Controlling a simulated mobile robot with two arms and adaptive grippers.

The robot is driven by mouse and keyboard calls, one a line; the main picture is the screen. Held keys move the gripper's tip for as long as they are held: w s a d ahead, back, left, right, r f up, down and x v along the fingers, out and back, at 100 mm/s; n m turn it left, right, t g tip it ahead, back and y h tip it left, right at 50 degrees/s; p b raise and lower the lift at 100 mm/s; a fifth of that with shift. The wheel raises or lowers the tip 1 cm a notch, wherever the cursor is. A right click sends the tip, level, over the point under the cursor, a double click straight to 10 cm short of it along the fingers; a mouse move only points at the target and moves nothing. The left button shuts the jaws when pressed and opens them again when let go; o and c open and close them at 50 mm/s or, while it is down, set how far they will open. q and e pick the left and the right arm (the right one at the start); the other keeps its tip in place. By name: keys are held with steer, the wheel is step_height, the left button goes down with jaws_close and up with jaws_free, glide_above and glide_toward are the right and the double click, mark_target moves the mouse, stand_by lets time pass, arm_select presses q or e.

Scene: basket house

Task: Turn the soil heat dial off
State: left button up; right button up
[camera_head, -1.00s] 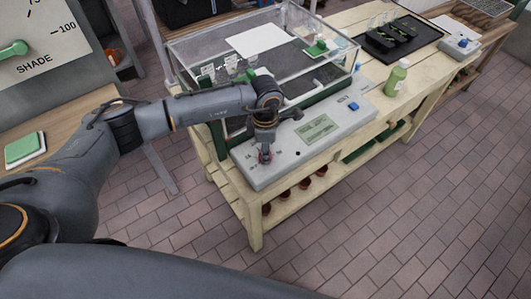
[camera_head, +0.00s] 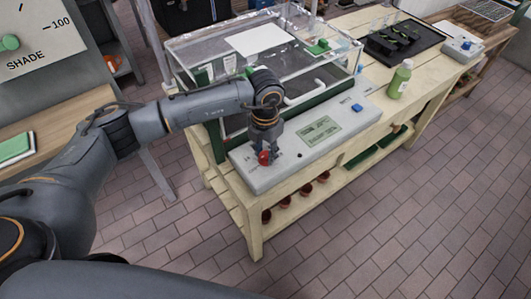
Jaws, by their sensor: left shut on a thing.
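The soil heat dial looks like a red knob (camera_head: 264,158) at the left end of a grey control panel (camera_head: 262,181), in front of a glass-walled propagator (camera_head: 190,58). My left gripper (camera_head: 268,154) comes down over the knob from above and is shut on it. The fingers hide part of the knob, and I cannot read its setting. The panel also bears a small display (camera_head: 320,130) and a blue button (camera_head: 357,107). My right gripper is not in view.
The panel and propagator stand on a pale wooden bench (camera_head: 250,218). A green bottle (camera_head: 399,82) and a black tray (camera_head: 405,38) stand to the right. A shade dial board (camera_head: 38,42) is at the upper left. The brick floor at right is clear.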

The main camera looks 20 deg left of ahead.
mark_target(265, 155)
arm_select(q)
steer(key=shift+n, duration=0.6)
steer(key=o, duration=1.1)
steer(key=shift+o, duration=0.2)
step_height(265, 155, up, 12)
